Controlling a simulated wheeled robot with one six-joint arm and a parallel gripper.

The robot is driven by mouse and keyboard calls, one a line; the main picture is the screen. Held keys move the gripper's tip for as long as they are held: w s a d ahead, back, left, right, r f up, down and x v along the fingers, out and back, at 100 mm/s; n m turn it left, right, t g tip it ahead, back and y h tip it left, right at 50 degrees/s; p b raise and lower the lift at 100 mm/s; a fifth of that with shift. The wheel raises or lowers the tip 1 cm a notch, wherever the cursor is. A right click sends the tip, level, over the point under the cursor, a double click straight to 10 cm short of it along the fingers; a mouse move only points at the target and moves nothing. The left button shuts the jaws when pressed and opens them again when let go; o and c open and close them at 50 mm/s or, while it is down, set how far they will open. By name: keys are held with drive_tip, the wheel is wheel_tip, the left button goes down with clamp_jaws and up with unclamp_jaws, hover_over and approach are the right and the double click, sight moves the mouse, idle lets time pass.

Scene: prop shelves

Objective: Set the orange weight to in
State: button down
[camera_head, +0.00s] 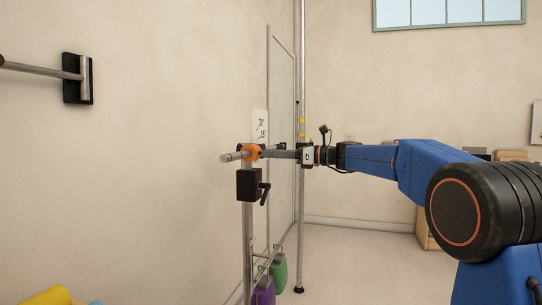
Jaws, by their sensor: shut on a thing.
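The orange weight (251,152) is a small ring-like piece around a grey horizontal rod (232,157), close to the rod's left end. The rod sits at the top of an upright metal post. My gripper (264,153) reaches in from the right, with its fingers at the orange weight. It is shut on the weight. The fingers hide the weight's right side and part of the rod behind.
A black clamp with a lever (252,185) sits on the post just below. A white card with marks (260,125) is behind the rod. Purple (263,292) and green (278,272) items hang low. A wall-mounted bar (45,70) juts out at upper left.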

drive_tip(key=shift+w+d+r, duration=0.1)
drive_tip(key=shift+w+r, duration=0.05)
drive_tip(key=c, duration=1.6)
unclamp_jaws()
drive_tip(key=shift+w, duration=0.1)
drive_tip(key=v, duration=1.7)
drive_tip(key=shift+d, duration=0.2)
